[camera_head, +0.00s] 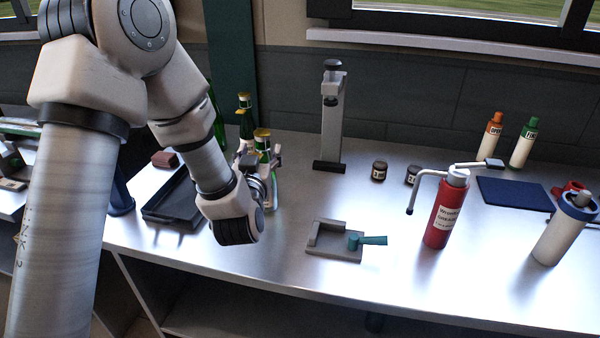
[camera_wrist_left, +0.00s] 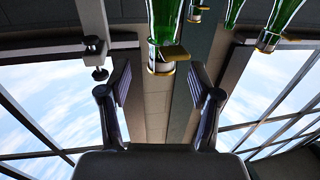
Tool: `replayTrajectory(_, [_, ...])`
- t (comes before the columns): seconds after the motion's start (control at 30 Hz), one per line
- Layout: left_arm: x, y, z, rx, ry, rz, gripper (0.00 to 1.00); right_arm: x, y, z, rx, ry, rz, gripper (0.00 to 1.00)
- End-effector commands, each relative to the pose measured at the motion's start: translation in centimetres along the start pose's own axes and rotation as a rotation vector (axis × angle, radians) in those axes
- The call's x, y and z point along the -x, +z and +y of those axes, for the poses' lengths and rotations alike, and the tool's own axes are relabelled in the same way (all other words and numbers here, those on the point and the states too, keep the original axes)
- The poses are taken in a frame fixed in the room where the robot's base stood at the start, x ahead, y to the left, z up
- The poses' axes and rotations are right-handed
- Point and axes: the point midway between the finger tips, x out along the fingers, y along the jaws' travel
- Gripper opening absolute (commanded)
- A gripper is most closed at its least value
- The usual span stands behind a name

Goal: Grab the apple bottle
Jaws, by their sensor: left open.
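Green bottles with gold tops stand at the back left of the bench. The nearest green bottle (camera_head: 263,142) is partly hidden by my left gripper (camera_head: 262,165); no apple label is readable. In the left wrist view, a green bottle (camera_wrist_left: 166,25) with a gold top appears upside down, above the gap between the fingers. My left gripper also shows there (camera_wrist_left: 160,92), with its fingers spread and nothing between them. Another green bottle (camera_head: 245,112) stands just behind. My right gripper is not in view.
A dark tray (camera_head: 170,212) lies left of my gripper. A grey press stand (camera_head: 331,120) rises behind to the right. A grey fixture with a teal handle (camera_head: 330,245) and a red bottle (camera_head: 443,212) stand further right. The bench front between them is clear.

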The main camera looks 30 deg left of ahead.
Motion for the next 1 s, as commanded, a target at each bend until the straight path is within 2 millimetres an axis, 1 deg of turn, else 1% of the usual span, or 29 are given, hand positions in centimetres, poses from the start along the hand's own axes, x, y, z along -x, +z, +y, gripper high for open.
replayTrajectory(0.03, [-0.7, -0.2, -0.1, 0.001, -0.001, 0.0, 0.64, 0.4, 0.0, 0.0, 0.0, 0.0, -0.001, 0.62])
replayTrajectory(0.17, [-2.5, -0.2, 0.1, -0.001, -0.001, -0.002, 0.64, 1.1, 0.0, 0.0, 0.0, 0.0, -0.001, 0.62])
replayTrajectory(0.27, [-4.4, -0.2, 0.2, 0.0, 0.0, -0.002, 0.64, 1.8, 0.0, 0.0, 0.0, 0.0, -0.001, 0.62])
replayTrajectory(0.33, [-5.6, -0.1, 0.2, -0.001, 0.0, -0.004, 0.64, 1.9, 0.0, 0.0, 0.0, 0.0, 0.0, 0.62])
replayTrajectory(0.43, [-6.4, 0.1, 0.2, -0.002, 0.001, -0.004, 0.64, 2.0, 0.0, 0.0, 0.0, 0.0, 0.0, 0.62])
replayTrajectory(0.6, [-6.4, 0.2, 0.3, -0.002, 0.002, -0.005, 0.64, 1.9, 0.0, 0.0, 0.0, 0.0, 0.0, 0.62])
replayTrajectory(0.63, [-6.4, 0.2, 0.3, -0.002, 0.002, -0.005, 0.57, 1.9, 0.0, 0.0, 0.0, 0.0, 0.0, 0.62])
replayTrajectory(0.67, [-6.4, 0.2, 0.3, -0.002, 0.002, -0.005, 0.46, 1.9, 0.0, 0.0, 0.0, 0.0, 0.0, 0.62])
replayTrajectory(0.7, [-6.4, 0.2, 0.3, -0.002, 0.002, -0.005, 0.32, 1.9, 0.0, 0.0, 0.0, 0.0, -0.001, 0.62])
replayTrajectory(0.8, [-6.4, 0.2, 0.3, -0.002, 0.002, -0.005, 0.0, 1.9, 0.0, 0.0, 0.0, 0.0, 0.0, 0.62])
replayTrajectory(1.0, [-6.4, 0.1, 0.3, -0.002, 0.002, -0.004, 0.0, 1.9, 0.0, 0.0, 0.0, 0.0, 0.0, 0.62])
